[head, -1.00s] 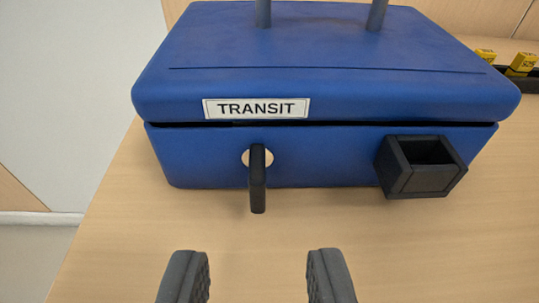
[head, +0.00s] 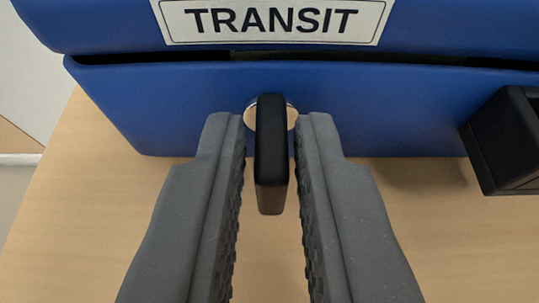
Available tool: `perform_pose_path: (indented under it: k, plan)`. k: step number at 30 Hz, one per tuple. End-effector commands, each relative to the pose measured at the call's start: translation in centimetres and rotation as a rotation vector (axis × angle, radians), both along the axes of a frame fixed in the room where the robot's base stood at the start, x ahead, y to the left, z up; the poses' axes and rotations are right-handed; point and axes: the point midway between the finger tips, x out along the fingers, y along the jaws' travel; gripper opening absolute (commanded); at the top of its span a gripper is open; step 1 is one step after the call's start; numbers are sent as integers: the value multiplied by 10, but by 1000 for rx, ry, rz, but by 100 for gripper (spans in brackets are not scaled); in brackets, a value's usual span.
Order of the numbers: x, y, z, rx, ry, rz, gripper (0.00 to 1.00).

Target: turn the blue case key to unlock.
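The blue case (head: 400,107) stands on the counter with its front facing me and a TRANSIT label (head: 273,20) on its lid. The black key (head: 271,160) sticks out of a round metal lock plate (head: 290,117) in the case front. The key's flat grip stands upright. My gripper (head: 268,135) is open, with one grey finger on each side of the key. A small gap shows between the key and each finger, so neither finger appears to touch it.
A black open-topped box (head: 505,140) juts from the case front to the right of the key. The wooden counter (head: 90,220) is bare around my fingers. The counter's edge and a pale wall lie to the left.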

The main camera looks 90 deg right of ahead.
Motion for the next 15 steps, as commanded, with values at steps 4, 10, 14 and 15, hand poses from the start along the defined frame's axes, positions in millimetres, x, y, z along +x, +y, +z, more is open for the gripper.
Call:
perform_pose_path:
  k: [4,10,14,15]
  plan:
    - [0,0,0,0,0,0,0]
    - [0,0,0,1,-11,0,0]
    - [0,1,0,3,-42,1,0]
    - [-1,1,-1,5,-59,2,0]
